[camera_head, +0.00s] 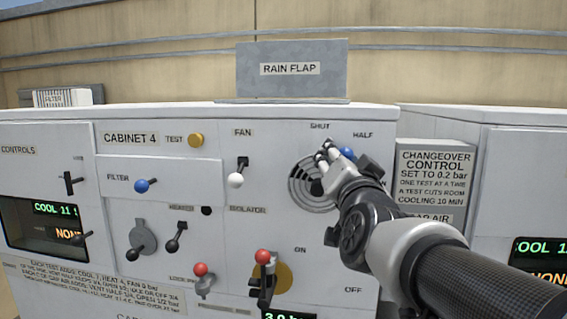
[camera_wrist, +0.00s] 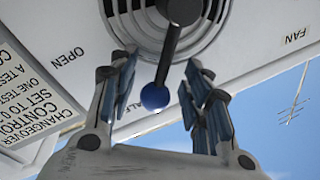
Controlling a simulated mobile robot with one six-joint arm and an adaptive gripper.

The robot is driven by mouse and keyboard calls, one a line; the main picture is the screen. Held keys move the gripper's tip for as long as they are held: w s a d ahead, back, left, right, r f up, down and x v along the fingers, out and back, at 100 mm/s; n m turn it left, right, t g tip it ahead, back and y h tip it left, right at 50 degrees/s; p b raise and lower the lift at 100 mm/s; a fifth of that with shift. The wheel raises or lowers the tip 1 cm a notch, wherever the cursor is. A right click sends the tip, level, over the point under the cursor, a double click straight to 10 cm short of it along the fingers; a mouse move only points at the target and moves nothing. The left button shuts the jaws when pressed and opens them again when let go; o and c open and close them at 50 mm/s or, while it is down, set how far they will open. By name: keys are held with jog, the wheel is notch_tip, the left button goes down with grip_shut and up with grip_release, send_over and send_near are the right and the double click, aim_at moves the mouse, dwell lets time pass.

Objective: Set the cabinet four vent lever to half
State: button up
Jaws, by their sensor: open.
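The cabinet four vent lever is a dark stem with a blue ball knob (camera_head: 347,153), on a round slatted vent (camera_head: 303,190) in the cabinet front. It points up and right, towards the HALF label. In the wrist view the knob (camera_wrist: 155,96) stands close to the partly hidden HALF label; I cannot tell if it lines up exactly. My gripper (camera_head: 331,153) is open in front of the vent. In the wrist view its fingers (camera_wrist: 159,62) are on either side of the lever, with gaps visible. The OPEN label (camera_wrist: 70,57) is clear there; the head view mostly hides it.
Cabinet 4 (camera_head: 120,112) also carries a blue filter knob (camera_head: 141,186), a white fan lever (camera_head: 236,180), red-knobbed levers (camera_head: 262,257) and a yellow test button (camera_head: 196,140). A changeover sign (camera_head: 436,180) is right of my gripper. A rain flap (camera_head: 291,70) stands on top.

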jog(key=s+f, duration=0.1)
jog(key=s, duration=1.1)
jog(key=shift+a+f, duration=0.2)
jog(key=shift+a, duration=0.15)
jog(key=s+a+f+n+g+y+b, duration=0.2)
jog(key=a+f+n+g+y+b, duration=0.15)
jog(key=f, duration=0.95)
jog(key=s+d+f+n+g+h+b, duration=0.1)
jog(key=s+d+f+n+g+b, duration=0.1)
jog(key=s+f+g, duration=0.3)
jog(key=s+d+f+n+g+h+b, duration=0.1)
jog(key=s+f+g, duration=0.5)
jog(key=s+f, duration=0.6)
notch_tip(320, 180, down, 9)
jog(key=shift+s+d+n+b, duration=0.4)
jog(key=shift+d+n+b, duration=0.15)
jog(key=shift+d+b, duration=0.4)
jog(key=shift+h, duration=0.25)
